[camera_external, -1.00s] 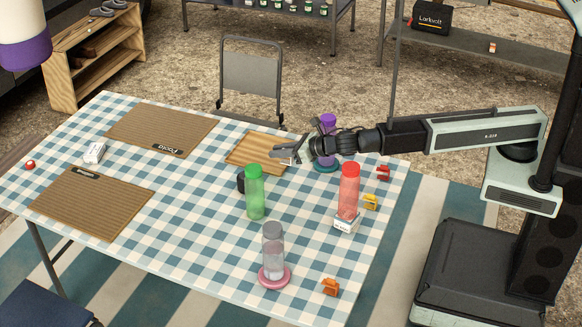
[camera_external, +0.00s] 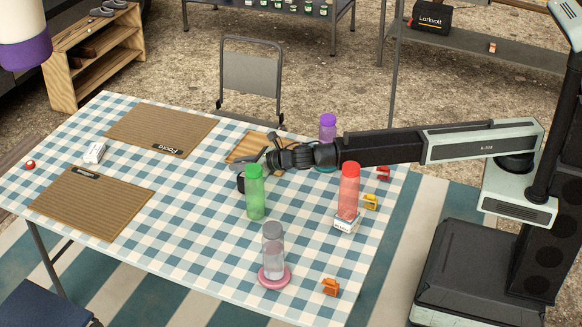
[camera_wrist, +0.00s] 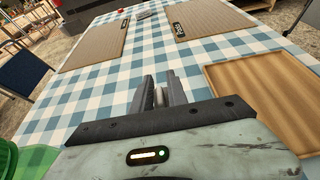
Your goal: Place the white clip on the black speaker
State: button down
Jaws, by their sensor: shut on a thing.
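My gripper (camera_external: 246,165) is low over the middle of the table, left of the wooden tray. In the wrist view its two fingers (camera_wrist: 162,85) are shut on a small whitish thing, the white clip (camera_wrist: 158,97), of which only a part shows between them. In the external view the clip cannot be made out. In the wrist view the speaker is hidden.
The green bottle (camera_external: 255,190) stands close in front of my gripper. A wooden tray (camera_external: 245,147) lies behind it. A red bottle (camera_external: 349,188) on a white box and a clear bottle (camera_external: 272,252) stand nearer. Several coloured clips lie at right. Two brown mats (camera_external: 95,203) lie at left.

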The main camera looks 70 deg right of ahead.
jog(key=shift+r, duration=0.15)
jog(key=c, duration=1.3)
grip_release()
jog(key=shift+s+r+p, duration=0.2)
jog(key=shift+s+p, duration=0.1)
jog(key=shift+p, duration=0.05)
jog(key=p+v, duration=0.2)
jog(key=v, duration=0.5)
